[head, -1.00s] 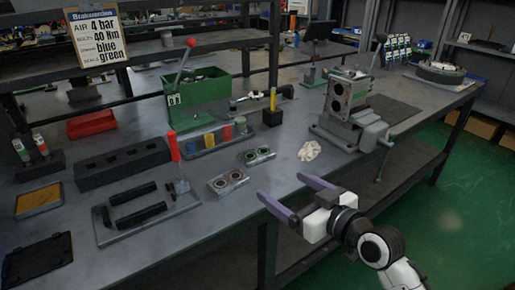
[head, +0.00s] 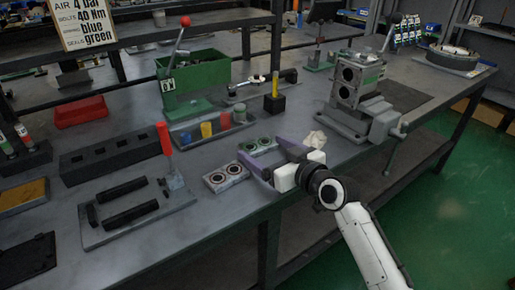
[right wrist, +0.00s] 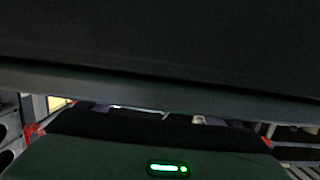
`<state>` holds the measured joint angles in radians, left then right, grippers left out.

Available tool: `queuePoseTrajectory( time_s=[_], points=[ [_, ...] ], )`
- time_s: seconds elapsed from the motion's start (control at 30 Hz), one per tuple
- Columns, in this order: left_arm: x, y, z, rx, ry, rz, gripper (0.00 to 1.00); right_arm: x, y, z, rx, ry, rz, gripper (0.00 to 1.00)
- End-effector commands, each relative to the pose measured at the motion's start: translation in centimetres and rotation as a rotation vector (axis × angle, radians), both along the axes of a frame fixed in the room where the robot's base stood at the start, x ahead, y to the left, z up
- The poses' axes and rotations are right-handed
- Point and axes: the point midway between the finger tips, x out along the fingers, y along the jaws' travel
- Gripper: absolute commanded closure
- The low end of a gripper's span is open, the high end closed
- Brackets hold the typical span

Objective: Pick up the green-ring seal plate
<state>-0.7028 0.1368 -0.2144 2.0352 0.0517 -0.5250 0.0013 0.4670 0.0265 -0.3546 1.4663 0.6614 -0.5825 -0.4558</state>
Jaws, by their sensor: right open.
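The green-ring seal plate (head: 258,145) is a small pale block with two green-ringed dark holes, lying on the bench near its front edge. My right gripper (head: 262,149) is open, with its two purple fingers spread at the near side of this plate. The finger tips overlap the plate's near edge in the head view; I cannot tell whether they touch it or how high they are. A second seal plate (head: 226,176), with dark reddish rings, lies just left of the left finger. My left gripper is not in view. The right wrist view does not show the plates.
A vise with a valve block (head: 358,82) stands further right. A tray of coloured cups (head: 212,132) and a green box (head: 193,82) are behind. A red-handled fixture (head: 165,142) is at left.

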Motion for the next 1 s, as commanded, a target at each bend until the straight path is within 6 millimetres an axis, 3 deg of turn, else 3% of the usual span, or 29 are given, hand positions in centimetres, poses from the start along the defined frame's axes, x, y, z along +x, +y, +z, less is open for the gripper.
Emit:
queuePoseTrajectory(
  time_s=[0.37, 0.57, 0.6, 0.83, 1.0],
  points=[
    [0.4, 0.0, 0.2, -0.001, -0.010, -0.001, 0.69, 0.8, 0.7, -0.2, 0.000, 0.001, 0.001, 0.17],
    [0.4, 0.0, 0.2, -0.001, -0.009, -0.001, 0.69, 0.8, 0.6, -0.2, -0.001, 0.001, 0.000, 0.50],
    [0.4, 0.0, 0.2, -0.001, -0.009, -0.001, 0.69, 0.8, 0.6, -0.1, 0.001, -0.002, 0.000, 0.52],
    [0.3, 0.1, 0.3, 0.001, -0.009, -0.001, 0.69, 0.8, 0.6, 0.3, 0.002, -0.002, 0.000, 0.52],
    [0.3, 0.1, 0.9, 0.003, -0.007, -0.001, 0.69, 0.9, 0.6, 3.0, 0.002, -0.008, 0.000, 0.52]
  ],
)
